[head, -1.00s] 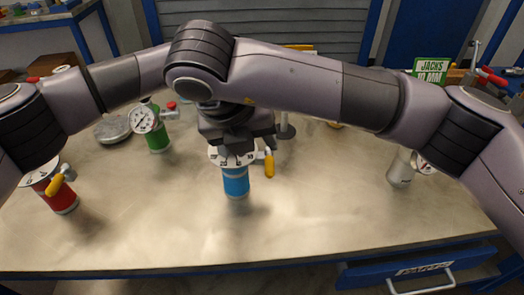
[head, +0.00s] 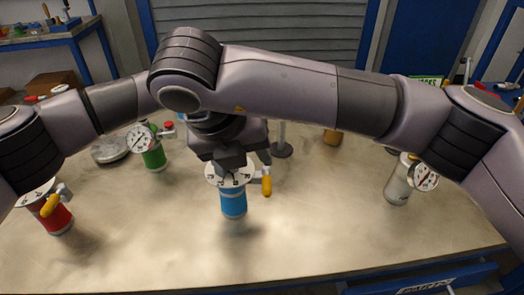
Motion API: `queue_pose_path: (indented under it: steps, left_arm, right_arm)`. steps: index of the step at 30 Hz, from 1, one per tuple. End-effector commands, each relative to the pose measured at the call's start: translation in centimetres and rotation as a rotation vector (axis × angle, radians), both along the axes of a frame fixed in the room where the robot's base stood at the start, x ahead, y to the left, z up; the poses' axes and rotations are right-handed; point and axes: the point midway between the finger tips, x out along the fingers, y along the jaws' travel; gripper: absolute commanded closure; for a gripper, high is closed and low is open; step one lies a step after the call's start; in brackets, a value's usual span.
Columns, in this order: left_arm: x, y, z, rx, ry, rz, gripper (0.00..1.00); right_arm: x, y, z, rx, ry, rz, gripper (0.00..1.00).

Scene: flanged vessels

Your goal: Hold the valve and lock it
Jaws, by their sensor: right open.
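A blue vessel (head: 234,203) stands upright on the table, with a white marked flange on top and a yellow valve handle (head: 267,186) hanging at its right side. My right gripper (head: 240,166) is open just above the back of that flange and covers part of it. I cannot tell whether its fingers touch the flange or the valve. My left arm comes in from the left and passes behind my right arm; its gripper is hidden.
A red vessel (head: 59,219) with a yellow handle stands at the left. A green vessel (head: 154,159) with a gauge stands behind it, beside a round grey plate (head: 110,150). A silver vessel (head: 397,188) with a gauge is at the right. The front of the table (head: 310,240) is clear.

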Motion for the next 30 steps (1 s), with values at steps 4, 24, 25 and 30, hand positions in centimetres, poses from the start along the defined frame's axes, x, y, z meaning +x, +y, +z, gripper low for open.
queue_pose_path:
  steps: [4, 24, 25, 30]
  left_arm:
    - [0.06, 0.01, 0.06, 0.0, -0.002, 0.001, 1.0]
    - [0.06, 0.02, 0.07, 0.0, -0.002, 0.001, 1.0]
    - [0.06, 0.02, 0.07, 0.0, -0.002, 0.001, 1.0]
    - [0.06, 0.02, 0.06, 0.0, -0.002, 0.001, 0.27]
  right_arm:
    - [0.02, -0.02, -0.01, 0.0, 0.0, 0.0, 0.53]
    - [0.01, -0.02, 0.0, 0.0, 0.0, 0.0, 0.53]
    - [0.01, -0.02, 0.0, 0.0, 0.0, 0.0, 0.53]
    - [0.01, -0.02, 0.0, 0.0, 0.0, 0.0, 0.53]
